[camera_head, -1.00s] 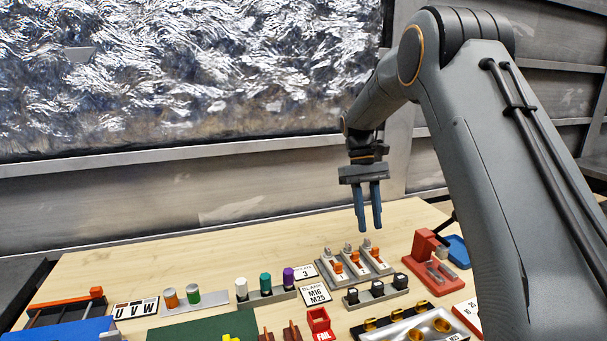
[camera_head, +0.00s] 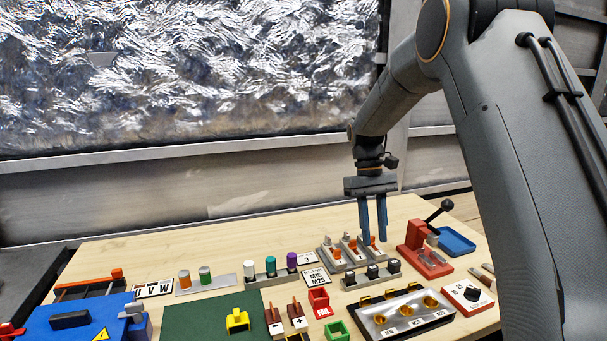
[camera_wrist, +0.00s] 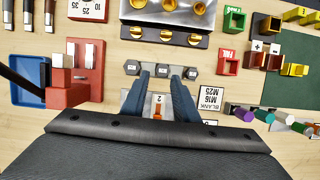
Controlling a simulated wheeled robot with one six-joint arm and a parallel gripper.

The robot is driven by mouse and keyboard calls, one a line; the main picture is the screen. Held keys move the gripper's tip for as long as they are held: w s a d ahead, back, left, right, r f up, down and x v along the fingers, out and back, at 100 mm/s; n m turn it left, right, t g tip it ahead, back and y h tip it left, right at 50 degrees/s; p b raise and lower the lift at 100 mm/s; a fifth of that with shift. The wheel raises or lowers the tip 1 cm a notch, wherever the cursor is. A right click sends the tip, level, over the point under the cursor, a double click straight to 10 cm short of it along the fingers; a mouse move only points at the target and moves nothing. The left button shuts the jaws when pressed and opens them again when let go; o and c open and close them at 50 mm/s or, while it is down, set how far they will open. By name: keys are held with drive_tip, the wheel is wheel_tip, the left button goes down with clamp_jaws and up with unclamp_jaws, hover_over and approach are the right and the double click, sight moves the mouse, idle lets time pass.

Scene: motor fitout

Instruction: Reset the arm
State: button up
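My gripper (camera_head: 373,222) is above the back of the table, its two blue fingers apart with nothing between them. It also shows in the wrist view (camera_wrist: 165,75), pointing down over the row of grey blocks with orange parts (camera_head: 352,250). One of these blocks, marked 2, shows between the fingers in the wrist view. The dark hex pieces on a grey strip (camera_head: 371,274) lie just in front of that row. My arm reaches in from the right of the head view.
A red press with a black lever (camera_head: 424,255) and a blue tray (camera_head: 456,242) stand at the right. A plate with brass-coloured fittings (camera_head: 405,313) lies in front. Coloured cylinders (camera_head: 271,266), a green mat (camera_head: 212,322) and a blue box (camera_head: 75,322) are further left. Bare wood (camera_head: 150,247) runs along the back.

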drive_tip(key=s+f+m+t, duration=0.1)
drive_tip(key=s+f+t, duration=0.1)
drive_tip(key=s, duration=1.1)
drive_tip(key=s+d+f+m+t+y, duration=0.1)
drive_tip(key=s+f, duration=0.3)
drive_tip(key=s, duration=0.8)
drive_tip(key=shift+s+d+m+t, duration=0.3)
drive_tip(key=shift+s+m+t, duration=0.1)
drive_tip(key=shift+m+t, duration=0.2)
